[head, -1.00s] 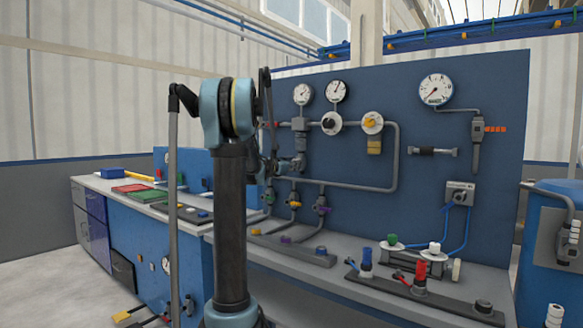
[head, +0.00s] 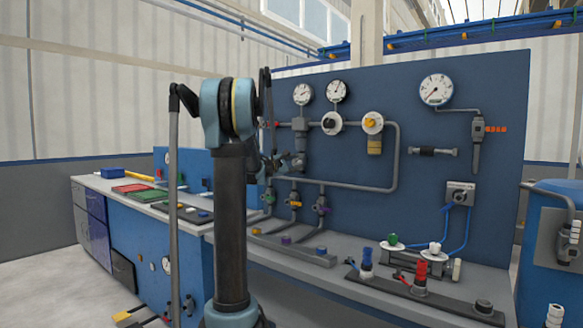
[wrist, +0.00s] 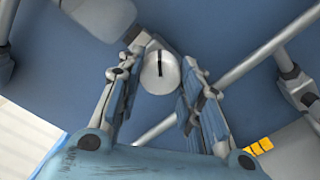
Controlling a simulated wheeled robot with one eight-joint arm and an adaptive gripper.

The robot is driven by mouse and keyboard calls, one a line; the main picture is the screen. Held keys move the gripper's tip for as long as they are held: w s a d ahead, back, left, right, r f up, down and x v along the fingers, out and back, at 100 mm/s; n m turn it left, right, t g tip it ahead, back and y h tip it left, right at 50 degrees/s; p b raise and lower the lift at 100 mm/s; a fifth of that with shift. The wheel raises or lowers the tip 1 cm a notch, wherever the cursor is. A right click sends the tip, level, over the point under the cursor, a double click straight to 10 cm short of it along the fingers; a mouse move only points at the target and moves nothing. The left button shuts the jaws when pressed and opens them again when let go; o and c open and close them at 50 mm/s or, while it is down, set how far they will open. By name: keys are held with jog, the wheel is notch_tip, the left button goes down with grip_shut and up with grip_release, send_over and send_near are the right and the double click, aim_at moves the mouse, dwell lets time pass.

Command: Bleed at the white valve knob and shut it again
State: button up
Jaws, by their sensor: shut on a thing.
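The white valve knob (wrist: 160,73) is a round, pale grey-white cap with a dark slot line, in the middle of the wrist view. My gripper (wrist: 157,88) has one finger on each side of it and is shut on it. The slot runs nearly upright in that view. The knob cannot be made out clearly there.
A grey pipe (head: 345,187) runs along the panel below my gripper, above small coloured valves (head: 321,204). Gauges (head: 302,94) and a yellow-knobbed regulator (head: 373,123) sit above and right. The bench (head: 330,262) holds several fittings.

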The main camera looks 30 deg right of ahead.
jog(key=m, duration=0.4)
jog(key=shift+s+m, duration=0.1)
jog(key=shift+m, duration=2.4)
jog(key=shift+s, duration=0.1)
jog(key=o, duration=1.1)
jog(key=shift+d+f, duration=0.1)
jog(key=shift+c, duration=0.2)
jog(key=shift+a, duration=0.3)
jog(key=v, duration=1.1)
jog(key=shift+a, duration=0.25)
